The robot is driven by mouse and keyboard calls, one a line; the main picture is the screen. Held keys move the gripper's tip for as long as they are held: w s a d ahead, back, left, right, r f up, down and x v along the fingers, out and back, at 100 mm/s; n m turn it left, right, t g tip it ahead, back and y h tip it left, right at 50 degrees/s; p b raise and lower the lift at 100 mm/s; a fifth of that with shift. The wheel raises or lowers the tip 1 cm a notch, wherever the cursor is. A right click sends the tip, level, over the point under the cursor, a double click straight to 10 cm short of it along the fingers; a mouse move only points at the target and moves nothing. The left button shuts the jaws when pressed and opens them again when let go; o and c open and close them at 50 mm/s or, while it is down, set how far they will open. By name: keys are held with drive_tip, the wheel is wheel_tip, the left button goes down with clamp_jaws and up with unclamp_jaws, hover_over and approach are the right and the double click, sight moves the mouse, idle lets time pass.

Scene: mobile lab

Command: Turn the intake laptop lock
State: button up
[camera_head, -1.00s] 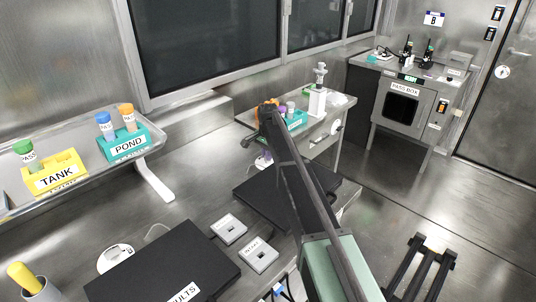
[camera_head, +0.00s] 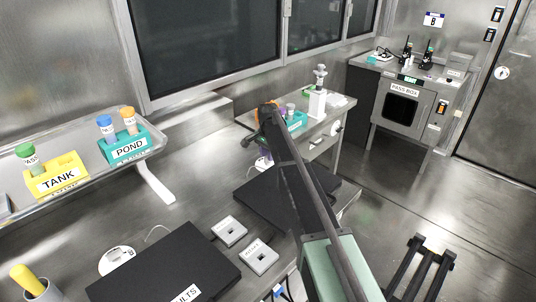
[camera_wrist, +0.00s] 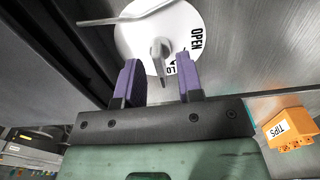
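The lock is a white round dial (camera_wrist: 146,32) with OPEN printed on its right side and a grey raised lever (camera_wrist: 161,49) at its middle. My gripper (camera_wrist: 158,66) is open in the wrist view, its two purple fingers either side of the lever's lower end, with gaps showing. I cannot tell how deep the fingertips reach. In the head view a closed black laptop (camera_head: 262,196) lies under my arm, partly hidden by it. A small white piece (camera_head: 262,163) shows beside the laptop, near my gripper; most of it is hidden.
An orange TIPS box (camera_wrist: 289,130) is right of my gripper in the wrist view. In the head view, a second black laptop (camera_head: 160,262), two small grey plates (camera_head: 229,231) and another white disc (camera_head: 112,261) lie on the bench. A tray with a yellow TANK rack (camera_head: 57,180) and teal POND rack (camera_head: 125,148) is at left.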

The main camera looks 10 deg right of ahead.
wheel_tip(320, 180, up, 10)
drive_tip(key=p, duration=0.8)
drive_tip(key=shift+p, duration=0.4)
drive_tip(key=shift+f, duration=0.1)
drive_tip(key=s+n, duration=0.2)
drive_tip(key=s, duration=0.3)
drive_tip(key=s+n, duration=0.2)
drive_tip(key=s, duration=0.3)
drive_tip(key=s+n, duration=0.3)
drive_tip(key=s, duration=0.3)
drive_tip(key=s+n, duration=0.4)
drive_tip(key=s, duration=1.9)
drive_tip(key=shift+s, duration=0.35)
